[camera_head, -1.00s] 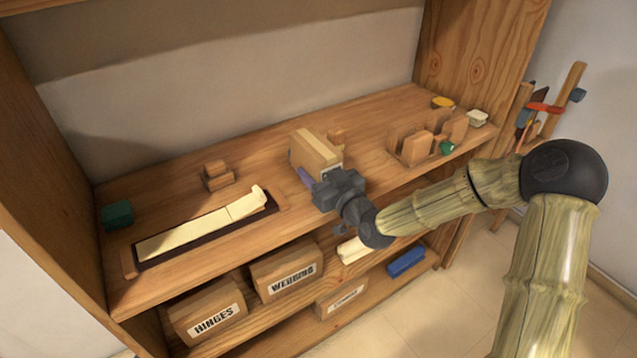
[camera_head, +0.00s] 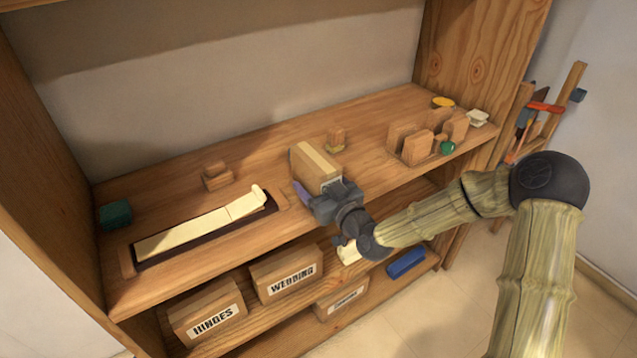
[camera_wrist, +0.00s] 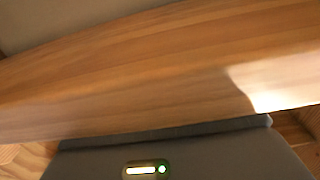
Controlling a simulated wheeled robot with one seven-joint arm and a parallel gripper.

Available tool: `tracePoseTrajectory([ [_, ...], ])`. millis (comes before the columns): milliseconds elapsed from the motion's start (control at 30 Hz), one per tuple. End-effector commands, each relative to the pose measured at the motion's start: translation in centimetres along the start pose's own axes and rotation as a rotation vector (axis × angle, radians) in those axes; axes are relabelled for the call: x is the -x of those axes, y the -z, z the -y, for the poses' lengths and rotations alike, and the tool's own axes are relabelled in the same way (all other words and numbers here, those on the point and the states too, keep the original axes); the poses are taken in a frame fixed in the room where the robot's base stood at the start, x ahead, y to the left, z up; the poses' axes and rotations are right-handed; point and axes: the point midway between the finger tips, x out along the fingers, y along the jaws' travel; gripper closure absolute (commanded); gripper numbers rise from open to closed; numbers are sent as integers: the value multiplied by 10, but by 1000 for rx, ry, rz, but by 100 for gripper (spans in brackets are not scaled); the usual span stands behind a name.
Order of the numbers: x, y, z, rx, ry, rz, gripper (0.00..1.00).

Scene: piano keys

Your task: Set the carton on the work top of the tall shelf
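The carton (camera_head: 316,167) is a tan box with a paler strip along its top. In the head view it is at the front middle of the tall shelf's work top (camera_head: 370,122). My gripper (camera_head: 322,194) is at the carton's near side and shut on it. A purple piece shows at the carton's left side by the gripper. The fingertips are mostly hidden. I cannot tell whether the carton's underside touches the work top. In the wrist view a blurred brown, wood-like surface (camera_wrist: 130,75) fills most of the picture above the grey gripper body.
A keyboard-like strip (camera_head: 200,232) lies at left. A green block (camera_head: 116,215) and small wooden blocks (camera_head: 216,176) stand nearby. A wooden rack (camera_head: 417,148) is at right. The work top behind the carton is mostly clear.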

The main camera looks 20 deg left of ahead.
Motion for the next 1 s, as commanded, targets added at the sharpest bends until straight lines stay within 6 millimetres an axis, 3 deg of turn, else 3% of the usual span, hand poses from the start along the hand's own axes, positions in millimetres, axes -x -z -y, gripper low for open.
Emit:
tracePoseTrajectory([
  [267, 0, 4, 0, 0, 0, 0, 22],
  [367, 10, 2, 0, 0, 0, 2, 22],
  [800, 91, 2, -1, 1, -1, 3, 22],
  [1000, 116, 2, 0, 1, 0, 0, 22],
])
